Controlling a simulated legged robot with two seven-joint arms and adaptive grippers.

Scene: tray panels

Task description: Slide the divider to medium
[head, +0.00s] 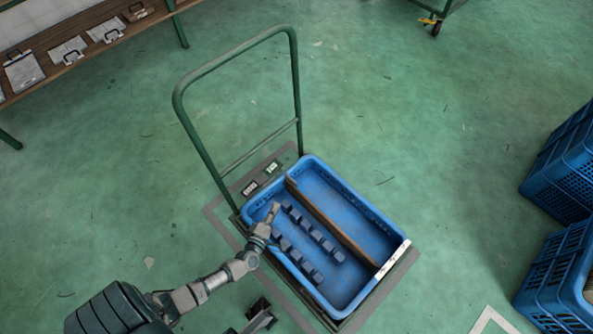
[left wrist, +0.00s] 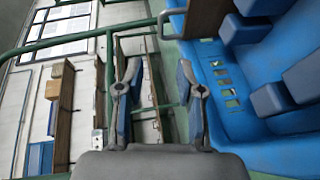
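A blue tray (head: 395,241) lies on a trolley. A brown divider (head: 335,227) runs along its length, right of the middle, and shows at the top of the left wrist view (left wrist: 207,18). Several dark blocks (head: 328,246) stand in two rows in the tray's left part; some show large in the left wrist view (left wrist: 268,101). My left gripper (head: 273,211) is over the tray's left part near its far left corner, left of the divider. In the left wrist view its fingers (left wrist: 160,88) are apart with nothing between them. A dark part at the bottom may be my right gripper (head: 260,314); its fingers are unclear.
The trolley's green handle (head: 296,85) rises beyond the tray. Two small labels (head: 250,187) lie on its deck at the far left. Blue crates (head: 560,175) stand at the right. A wooden bench (head: 88,33) is at the upper left. Open green floor surrounds the trolley.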

